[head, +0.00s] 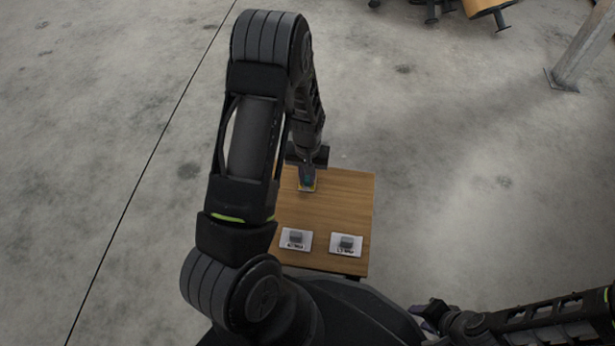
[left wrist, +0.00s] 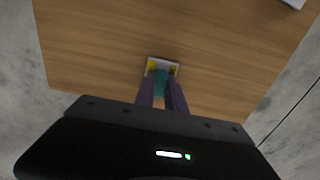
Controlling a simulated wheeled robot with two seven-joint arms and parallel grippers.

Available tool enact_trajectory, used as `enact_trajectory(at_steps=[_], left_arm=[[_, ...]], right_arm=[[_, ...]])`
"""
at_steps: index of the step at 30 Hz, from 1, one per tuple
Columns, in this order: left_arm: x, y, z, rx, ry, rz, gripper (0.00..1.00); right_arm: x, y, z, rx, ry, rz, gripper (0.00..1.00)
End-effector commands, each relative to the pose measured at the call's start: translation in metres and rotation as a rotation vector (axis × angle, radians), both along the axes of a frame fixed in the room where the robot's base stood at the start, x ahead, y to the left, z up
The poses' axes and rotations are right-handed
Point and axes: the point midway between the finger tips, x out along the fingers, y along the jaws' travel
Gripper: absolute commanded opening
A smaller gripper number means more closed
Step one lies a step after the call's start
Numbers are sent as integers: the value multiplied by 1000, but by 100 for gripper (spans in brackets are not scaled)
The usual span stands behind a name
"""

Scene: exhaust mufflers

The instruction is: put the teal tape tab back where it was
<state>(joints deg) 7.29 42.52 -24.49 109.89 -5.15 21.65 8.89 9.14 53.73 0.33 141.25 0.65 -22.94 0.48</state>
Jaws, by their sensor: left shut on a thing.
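The teal tape tab (left wrist: 161,83) is between the fingertips of my left gripper (left wrist: 162,97) in the left wrist view. It shows as a small blue-teal spot (head: 307,181) under the left gripper (head: 307,175) in the head view. My left gripper is shut on it, over a small pale card with yellow marks (left wrist: 151,66) near the table's far edge. Whether the tab touches the card I cannot tell. My right gripper (head: 430,312) is at the lower right of the head view, away from the table; its fingers are too unclear to judge.
The wooden table (head: 345,200) is small. Two white labelled cards, one on the left (head: 296,247) and one on the right (head: 333,252), lie near its front edge, each with a grey block on it. The table's middle is clear. A metal post (head: 585,50) stands at the upper right.

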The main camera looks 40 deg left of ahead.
Motion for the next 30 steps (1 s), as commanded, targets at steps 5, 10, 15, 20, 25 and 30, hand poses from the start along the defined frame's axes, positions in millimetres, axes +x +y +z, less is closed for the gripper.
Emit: enact_trajectory(at_steps=[5,10,15,20,25,30], left_arm=[[0,0,-2,0,1,0,0],[0,0,-3,0,1,0,24],[0,0,-3,0,1,0,37],[0,0,-3,0,1,0,37],[0,0,2,0,0,0,37],[1,-1,22,0,-1,-1,37]], right_arm=[[0,0,-2,0,-1,0,36],[1,0,-2,0,-2,-1,36],[0,0,-2,0,-1,0,36],[0,0,-2,0,-1,0,36],[0,0,2,0,0,0,36],[-1,0,12,1,3,2,36]])
